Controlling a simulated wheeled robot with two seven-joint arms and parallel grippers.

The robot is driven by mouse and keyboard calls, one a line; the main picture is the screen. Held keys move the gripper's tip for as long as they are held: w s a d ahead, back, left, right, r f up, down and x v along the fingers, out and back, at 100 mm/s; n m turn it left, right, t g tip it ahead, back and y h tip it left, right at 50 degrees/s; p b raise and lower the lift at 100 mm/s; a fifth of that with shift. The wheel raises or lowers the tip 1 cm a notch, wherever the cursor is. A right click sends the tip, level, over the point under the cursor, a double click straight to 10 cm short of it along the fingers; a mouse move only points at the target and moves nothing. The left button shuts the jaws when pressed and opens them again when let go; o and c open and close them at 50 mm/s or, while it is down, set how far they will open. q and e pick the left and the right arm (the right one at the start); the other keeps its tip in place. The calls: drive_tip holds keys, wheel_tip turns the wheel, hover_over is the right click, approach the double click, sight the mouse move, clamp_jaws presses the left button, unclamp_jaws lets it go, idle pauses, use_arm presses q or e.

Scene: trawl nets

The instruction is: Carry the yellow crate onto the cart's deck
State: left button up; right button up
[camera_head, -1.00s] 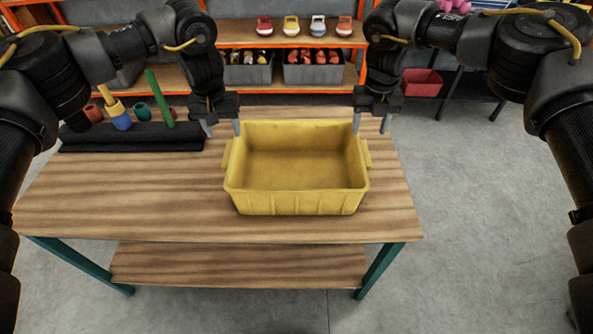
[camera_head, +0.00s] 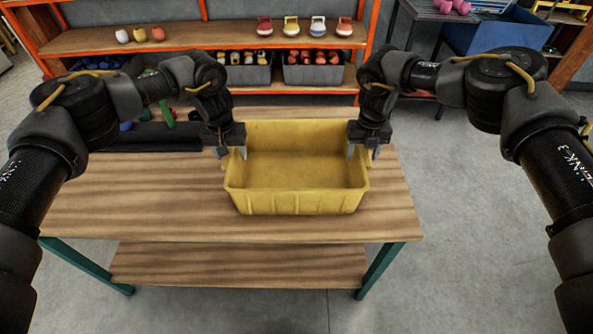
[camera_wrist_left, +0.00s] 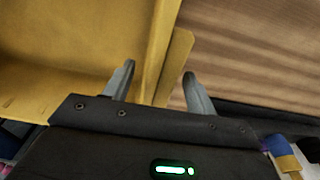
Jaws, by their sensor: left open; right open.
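The yellow crate (camera_head: 296,203) stands upright and empty on the wooden table. My left gripper (camera_head: 229,152) is open at the crate's left side. In the left wrist view, my left gripper (camera_wrist_left: 158,85) has its fingers apart, one on each side of the crate's handle tab (camera_wrist_left: 176,65). The crate's yellow wall (camera_wrist_left: 120,30) fills the left of that view. My right gripper (camera_head: 363,152) is open at the crate's right side, by its right handle, which is mostly hidden behind it. The cart is not recognisable in these views.
The wooden table (camera_head: 130,205) has bare room left of the crate. A black rack (camera_head: 160,138) with coloured tools lies at its back left. Orange shelving (camera_head: 200,36) with floats and grey bins (camera_head: 312,76) stands behind. Grey floor (camera_head: 490,210) is open on the right.

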use_arm(q)
clamp_jaws()
use_arm(e)
clamp_jaws()
use_arm(q)
drive_tip(key=shift+w+r, duration=0.1)
drive_tip(key=shift+r, duration=0.2)
use_arm(e)
drive_tip(key=shift+r, duration=0.3)
